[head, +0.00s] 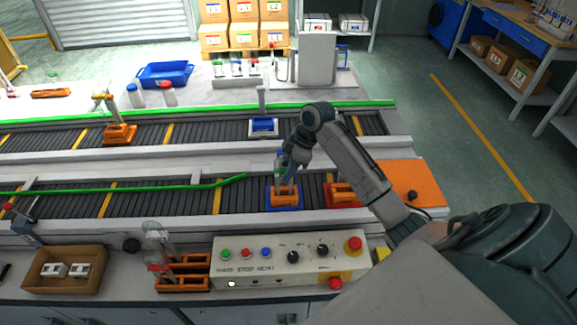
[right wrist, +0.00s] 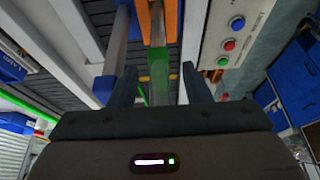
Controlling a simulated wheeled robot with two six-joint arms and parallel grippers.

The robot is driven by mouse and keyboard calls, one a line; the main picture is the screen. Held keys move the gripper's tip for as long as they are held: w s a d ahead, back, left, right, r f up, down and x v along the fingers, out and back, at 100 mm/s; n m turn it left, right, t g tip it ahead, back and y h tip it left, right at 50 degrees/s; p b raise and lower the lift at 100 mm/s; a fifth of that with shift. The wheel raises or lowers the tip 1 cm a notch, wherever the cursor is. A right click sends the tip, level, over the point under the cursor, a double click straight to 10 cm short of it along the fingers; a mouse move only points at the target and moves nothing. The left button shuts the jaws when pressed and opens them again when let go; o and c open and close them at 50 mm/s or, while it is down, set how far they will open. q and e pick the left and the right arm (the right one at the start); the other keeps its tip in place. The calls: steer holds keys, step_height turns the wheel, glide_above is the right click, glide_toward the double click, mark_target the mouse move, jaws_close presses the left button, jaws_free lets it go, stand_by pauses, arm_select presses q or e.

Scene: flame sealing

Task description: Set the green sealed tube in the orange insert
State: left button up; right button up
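The green sealed tube (right wrist: 159,72) shows between the fingers of my right gripper (right wrist: 160,82), with gaps on both sides, so the fingers look open around it. In the head view the tube (head: 281,168) is partly hidden by my right gripper (head: 286,172). An orange insert (head: 285,198) sits in a blue carrier on the near conveyor, directly below the gripper. The insert (right wrist: 157,24) also shows beyond the tube in the right wrist view. The tube's lower end appears to meet the insert; how deep it sits cannot be told. My left gripper is not in view.
A red-orange carrier (head: 342,195) stands close right of the insert. A control box (head: 290,262) with buttons lies in front. Orange racks with glass tubes (head: 182,284) stand left of it. The near conveyor (head: 150,203) is clear to the left.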

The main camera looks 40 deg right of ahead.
steer(key=b+v, duration=0.4)
steer(key=v, duration=0.6)
steer(key=shift+r, duration=0.4)
steer(key=shift+s, duration=0.1)
step_height(320, 180, up, 9)
steer(key=p, duration=0.5)
stand_by(0.5)
stand_by(0.5)
